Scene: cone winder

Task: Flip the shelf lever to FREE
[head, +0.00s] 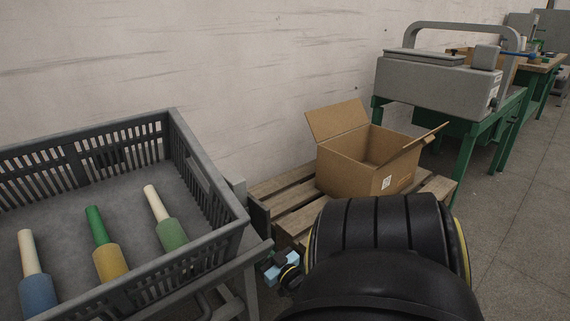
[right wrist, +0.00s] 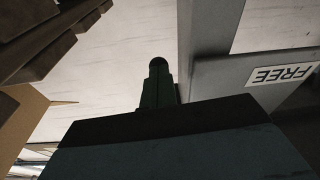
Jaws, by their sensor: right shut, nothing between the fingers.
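A FREE label (right wrist: 281,75), black on white, shows upside down on a grey metal bar at the right of the right wrist view. My right gripper (right wrist: 159,94) is a dark shape in the middle of that view, its fingers shut and empty. A small dark round knob (right wrist: 158,66) shows at the fingers' far end, left of the label. It may be the lever's knob; the dim light does not let me tell, nor whether the fingers touch it. In the head view my black right arm hides much of the area beside the rack. My left gripper is not in view.
A grey crate (head: 185,150) holding several yarn cones and tubes stands at the left on a grey frame. An open cardboard box (head: 352,180) sits on a wooden pallet (head: 277,203) by the wall. A grey machine (head: 430,85) stands on a green table at the back right. Floor at the right is clear.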

